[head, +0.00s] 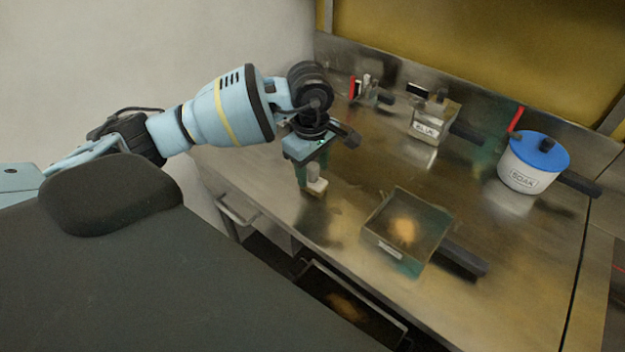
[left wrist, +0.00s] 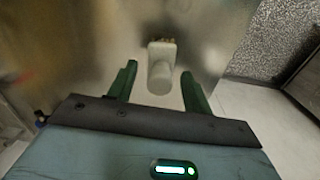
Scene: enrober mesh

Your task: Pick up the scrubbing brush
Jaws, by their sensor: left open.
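The scrubbing brush (head: 317,184) has a pale, blocky handle and stands near the front left edge of the steel counter. In the left wrist view the brush (left wrist: 161,66) shows its rounded handle end toward me and tan bristles at its far side. My left gripper (head: 311,169) is right above the brush, pointing down. In the left wrist view its two green fingers (left wrist: 159,72) are spread, one on each side of the handle, with a gap on both sides. It holds nothing. My right gripper is not in view.
A clear-sided tray (head: 385,246) with a dark handle stands right of the brush. A labelled metal container (head: 433,117) and a white SOAK pot (head: 527,170) with a blue lid stand farther back. An open drawer (head: 350,303) is below the counter front.

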